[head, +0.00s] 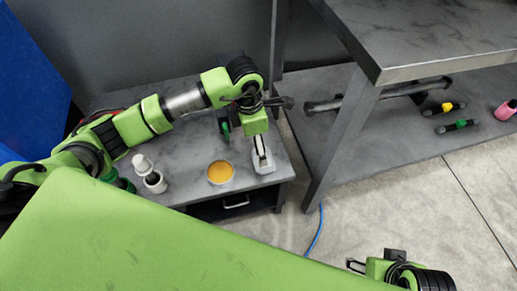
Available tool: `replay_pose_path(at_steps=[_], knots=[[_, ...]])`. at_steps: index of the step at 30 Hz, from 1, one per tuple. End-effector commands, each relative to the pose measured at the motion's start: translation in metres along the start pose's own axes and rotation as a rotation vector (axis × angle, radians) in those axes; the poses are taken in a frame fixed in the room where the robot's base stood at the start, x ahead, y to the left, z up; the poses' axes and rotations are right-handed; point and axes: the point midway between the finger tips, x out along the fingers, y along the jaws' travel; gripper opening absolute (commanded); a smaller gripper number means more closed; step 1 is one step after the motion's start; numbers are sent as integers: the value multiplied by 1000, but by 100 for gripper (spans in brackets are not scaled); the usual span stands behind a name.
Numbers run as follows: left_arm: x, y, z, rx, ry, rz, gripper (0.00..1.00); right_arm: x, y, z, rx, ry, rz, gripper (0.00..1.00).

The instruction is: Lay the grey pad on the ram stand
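A light grey block-like piece (262,167), which looks like the grey pad, is at the right front corner of the low grey bench. My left gripper (262,156) points down right at it. The fingertips overlap the piece, and I cannot tell whether they grip it or only touch it. My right gripper (356,266) is at the bottom edge, far from the bench, partly out of frame, and its opening is unclear. I cannot clearly make out the ram stand.
On the low bench (200,150) are an orange-topped round dish (220,172), white bottles (154,181) and a green item (224,127). A taller table (430,35) stands at right, its lower shelf holding a dark bar (380,96) and small coloured items (443,108). A blue cable (315,238) lies on the floor.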

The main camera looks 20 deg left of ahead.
Motion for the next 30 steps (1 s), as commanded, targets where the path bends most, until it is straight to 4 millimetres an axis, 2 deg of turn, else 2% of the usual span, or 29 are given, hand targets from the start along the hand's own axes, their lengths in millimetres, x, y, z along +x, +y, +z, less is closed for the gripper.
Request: replay_pose_path(at_steps=[1, 3, 7, 30], knots=[[-10, 0, 0, 2, -1, 1, 78, -3, 0, -1, 0, 1, 0, 61], [-18, 1, 0, 1, -1, 1, 78, -4, 0, -2, 0, 1, 0, 61], [-27, 0, 0, 1, 0, -1, 78, -6, 0, -2, 0, 2, 0, 61], [-28, -1, 0, 1, 0, -2, 78, -6, 0, -3, 0, 4, -1, 61]])
